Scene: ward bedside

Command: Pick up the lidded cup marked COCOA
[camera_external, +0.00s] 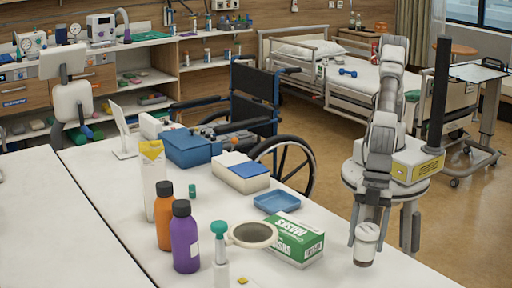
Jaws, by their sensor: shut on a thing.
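A lidded cup (366,249) with a pale lid and a pale label or band is at the right part of the white table, near its edge. It is upright. Its marking is too small to read, so I cannot tell whether it says COCOA. My gripper (367,233) points down from above and is shut on this cup, with fingers at its sides near the lid. I cannot tell whether the cup's base touches the table (330,275) or hangs just above it. No other lidded cup shows clearly.
A wheelchair (265,120) stands behind the table. Clear tabletop lies in front of the cup.

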